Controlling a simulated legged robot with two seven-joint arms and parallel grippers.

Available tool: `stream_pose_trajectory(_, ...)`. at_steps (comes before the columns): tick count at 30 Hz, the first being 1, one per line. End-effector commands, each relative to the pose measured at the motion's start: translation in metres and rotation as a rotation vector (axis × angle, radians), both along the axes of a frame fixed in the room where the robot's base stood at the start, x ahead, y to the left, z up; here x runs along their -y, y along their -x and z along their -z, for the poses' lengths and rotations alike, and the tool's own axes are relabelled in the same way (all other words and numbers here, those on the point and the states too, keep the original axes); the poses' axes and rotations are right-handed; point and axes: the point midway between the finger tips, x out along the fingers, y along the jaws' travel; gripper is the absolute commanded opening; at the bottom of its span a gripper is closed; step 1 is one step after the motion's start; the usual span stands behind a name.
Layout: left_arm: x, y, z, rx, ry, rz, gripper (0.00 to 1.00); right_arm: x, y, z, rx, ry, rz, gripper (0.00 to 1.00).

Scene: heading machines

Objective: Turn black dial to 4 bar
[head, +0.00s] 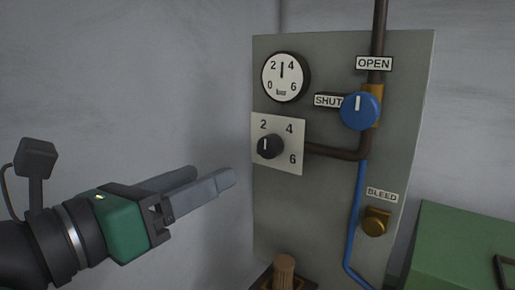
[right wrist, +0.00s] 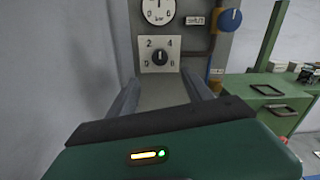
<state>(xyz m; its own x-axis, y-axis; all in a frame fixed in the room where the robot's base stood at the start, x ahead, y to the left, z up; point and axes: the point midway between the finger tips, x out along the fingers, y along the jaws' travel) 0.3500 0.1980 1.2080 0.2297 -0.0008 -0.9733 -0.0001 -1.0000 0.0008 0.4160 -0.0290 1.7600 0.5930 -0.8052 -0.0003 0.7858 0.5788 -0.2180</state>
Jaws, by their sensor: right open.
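The black dial (head: 270,146) sits on a white plate (head: 290,160) marked 2, 4 and 6 on the grey panel. Its white mark points straight up, between 2 and 4; the dial also shows in the right wrist view (right wrist: 160,58). The round gauge (head: 285,76) above has its needle upright, between 2 and 4. My right gripper (head: 212,176) is open and empty, left of and below the dial and apart from it. In the right wrist view its two fingers (right wrist: 163,90) point toward the panel, with the dial beyond them. My left gripper is not in view.
A blue valve knob (head: 360,111) is right of the dial, its mark toward the OPEN label (head: 374,63). A dark pipe (head: 335,151) runs from the dial plate. A brass bleed knob (head: 376,222), wooden handle (head: 284,270) and green cabinet (head: 460,245) are lower.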

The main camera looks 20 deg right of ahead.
Motion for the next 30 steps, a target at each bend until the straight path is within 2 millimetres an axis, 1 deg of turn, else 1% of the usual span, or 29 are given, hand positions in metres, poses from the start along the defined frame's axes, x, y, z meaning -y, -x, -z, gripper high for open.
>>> stream_pose_trajectory(1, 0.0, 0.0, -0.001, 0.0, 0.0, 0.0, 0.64, 0.012, -0.008, -0.001, 0.001, 0.0, 0.006, 0.59)
stream_pose_trajectory(9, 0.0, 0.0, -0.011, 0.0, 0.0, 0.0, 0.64, 0.069, -0.049, -0.003, 0.002, 0.0, 0.006, 0.59)
stream_pose_trajectory(12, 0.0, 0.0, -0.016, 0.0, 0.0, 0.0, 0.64, 0.086, -0.061, -0.003, 0.003, 0.0, 0.005, 0.59)
stream_pose_trajectory(15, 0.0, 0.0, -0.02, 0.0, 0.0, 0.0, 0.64, 0.098, -0.071, -0.003, 0.003, 0.0, 0.004, 0.59)
stream_pose_trajectory(19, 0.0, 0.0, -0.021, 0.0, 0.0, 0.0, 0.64, 0.105, -0.077, -0.001, 0.003, -0.001, 0.002, 0.59)
stream_pose_trajectory(26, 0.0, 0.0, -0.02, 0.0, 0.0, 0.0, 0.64, 0.106, -0.078, 0.0, 0.003, -0.001, 0.001, 0.59)
stream_pose_trajectory(29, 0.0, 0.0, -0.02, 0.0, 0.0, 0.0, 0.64, 0.106, -0.078, 0.0, 0.003, -0.001, 0.001, 0.47)
stream_pose_trajectory(30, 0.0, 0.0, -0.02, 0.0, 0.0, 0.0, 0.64, 0.106, -0.078, 0.0, 0.003, -0.001, 0.001, 0.42)
